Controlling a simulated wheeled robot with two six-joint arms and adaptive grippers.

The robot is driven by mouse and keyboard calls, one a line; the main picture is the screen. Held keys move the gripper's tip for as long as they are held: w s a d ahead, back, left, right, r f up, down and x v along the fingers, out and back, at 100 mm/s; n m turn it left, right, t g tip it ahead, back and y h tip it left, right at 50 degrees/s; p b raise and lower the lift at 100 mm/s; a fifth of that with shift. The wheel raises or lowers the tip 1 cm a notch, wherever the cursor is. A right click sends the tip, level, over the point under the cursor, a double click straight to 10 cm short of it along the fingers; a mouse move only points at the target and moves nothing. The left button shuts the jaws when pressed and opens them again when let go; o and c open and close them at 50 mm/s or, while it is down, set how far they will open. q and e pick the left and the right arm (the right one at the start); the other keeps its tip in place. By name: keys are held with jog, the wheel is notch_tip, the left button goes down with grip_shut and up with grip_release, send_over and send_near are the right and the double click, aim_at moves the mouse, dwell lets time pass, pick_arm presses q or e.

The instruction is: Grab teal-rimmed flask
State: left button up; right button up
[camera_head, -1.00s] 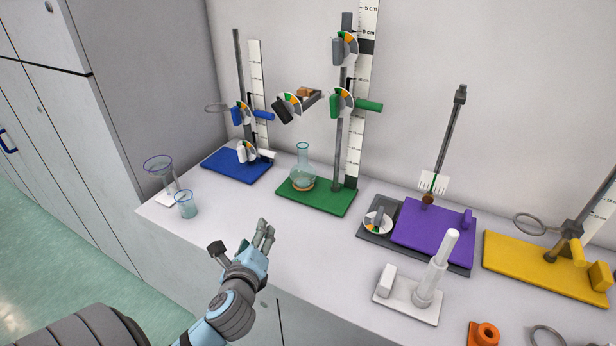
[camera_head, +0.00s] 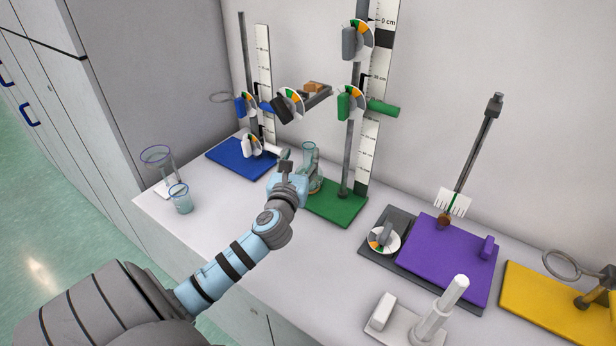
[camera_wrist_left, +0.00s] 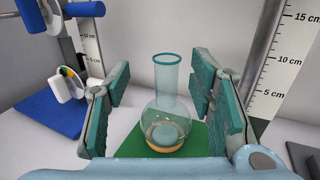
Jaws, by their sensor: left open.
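The teal-rimmed flask (camera_wrist_left: 166,112) is clear, round-bodied and narrow-necked, with a little amber liquid at the bottom. It stands upright on the green base plate (camera_head: 338,207), and in the head view the flask (camera_head: 310,158) is partly hidden by my gripper. My left gripper (camera_head: 284,160) is open just in front of it. In the left wrist view the left gripper's teal-padded fingers (camera_wrist_left: 168,105) stand on either side of the flask, with gaps visible at both sides. My right gripper is not in view.
A green stand with clamps and a ruler (camera_head: 379,90) rises behind the flask. A blue stand base (camera_head: 240,157) is to the left, with a white knob (camera_head: 251,144). Glassware including a small beaker (camera_head: 180,198) stands at the left edge. A purple base (camera_head: 445,258) is to the right.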

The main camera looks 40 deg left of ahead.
aim_at(307, 151)
pick_arm(q)
jog(key=w, duration=0.2)
jog(key=w+a, duration=0.1)
jog(key=w, duration=0.1)
jog(key=w+a+f, duration=0.1)
jog(key=w, duration=0.1)
jog(key=shift+b, duration=0.4)
jog(key=shift+w+a, duration=0.15)
jog(key=shift+w, duration=0.1)
jog(key=shift+s+r, duration=0.1)
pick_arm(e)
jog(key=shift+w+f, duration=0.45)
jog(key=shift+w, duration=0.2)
pick_arm(q)
jog(key=shift+c, duration=1.3)
grip_shut()
